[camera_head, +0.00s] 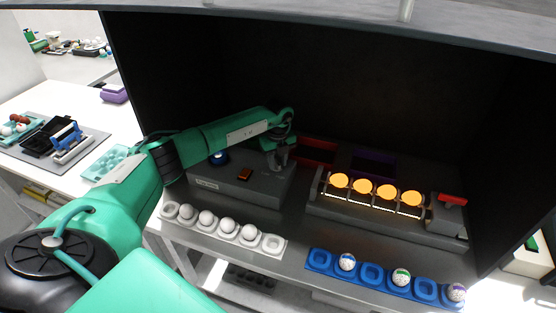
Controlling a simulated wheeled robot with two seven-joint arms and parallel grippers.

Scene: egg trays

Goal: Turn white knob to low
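A grey control box (228,187) stands at the middle left of the bench inside a dark enclosure. My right gripper is not in view.
A white egg tray (270,245) with several eggs and a blue tray (372,272) with marked eggs lie along the front edge. A grey unit (330,207) with glowing orange discs (362,186) stands at right. Red (318,150) and purple (372,163) bins are behind.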

